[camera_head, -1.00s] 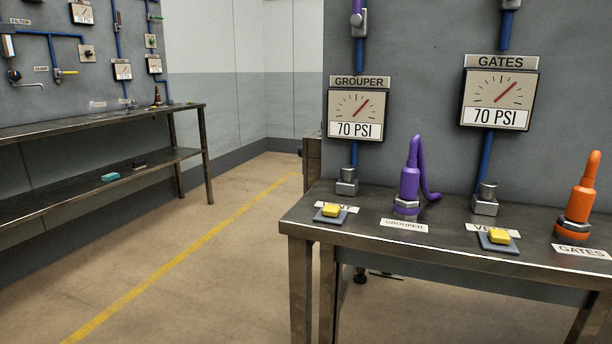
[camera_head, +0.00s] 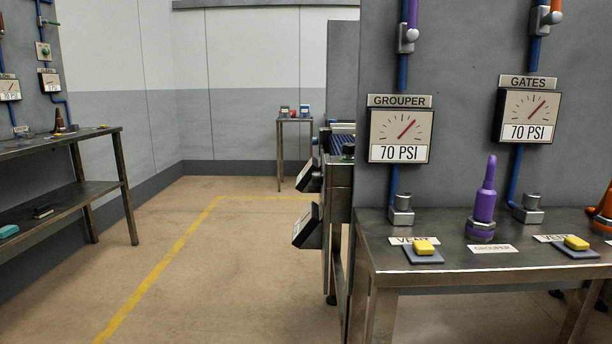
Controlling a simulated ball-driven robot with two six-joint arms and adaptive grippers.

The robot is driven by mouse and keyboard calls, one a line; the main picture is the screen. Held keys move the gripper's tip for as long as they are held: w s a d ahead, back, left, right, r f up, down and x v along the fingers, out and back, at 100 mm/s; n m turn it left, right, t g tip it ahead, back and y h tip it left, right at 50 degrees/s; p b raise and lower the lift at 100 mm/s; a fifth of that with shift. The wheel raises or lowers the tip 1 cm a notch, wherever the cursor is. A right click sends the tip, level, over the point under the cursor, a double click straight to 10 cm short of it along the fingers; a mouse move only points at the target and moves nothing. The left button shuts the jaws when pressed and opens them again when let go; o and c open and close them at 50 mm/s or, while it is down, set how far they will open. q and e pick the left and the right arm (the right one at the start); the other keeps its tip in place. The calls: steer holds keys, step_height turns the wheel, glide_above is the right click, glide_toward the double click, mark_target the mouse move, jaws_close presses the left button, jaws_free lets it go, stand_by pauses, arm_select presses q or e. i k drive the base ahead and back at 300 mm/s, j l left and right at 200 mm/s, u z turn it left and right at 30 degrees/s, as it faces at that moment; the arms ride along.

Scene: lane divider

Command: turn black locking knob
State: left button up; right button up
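I cannot make out a black locking knob in this view. A metal machine with a blue roller-like top (camera_head: 341,140) stands past the left end of the right-hand bench, partly hidden behind the grey panel. Two dark, tilted boxes with pale faces stick out from its left side, an upper one (camera_head: 308,176) and a lower one (camera_head: 307,226). Neither of my grippers is in view.
The right bench (camera_head: 480,262) carries a purple nozzle (camera_head: 484,205), yellow vent buttons (camera_head: 424,247) and an orange nozzle at the edge. A left bench (camera_head: 75,195) and a far small table (camera_head: 294,121) stand apart. Floor with a yellow line (camera_head: 165,265) is clear between.

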mark_target(348, 149)
steer(key=i+j+z, duration=0.15)
steer(key=j, duration=0.35)
steer(key=i+j+z, duration=0.2)
steer(key=j, duration=0.3)
steer(key=i+j+z, duration=0.15)
steer(key=j, duration=0.4)
steer(key=i+j+z, duration=0.2)
steer(key=j, duration=0.35)
steer(key=i+j+z, duration=0.15)
steer(key=j, duration=0.4)
steer(key=j+z, duration=0.2)
steer(key=j, duration=0.35)
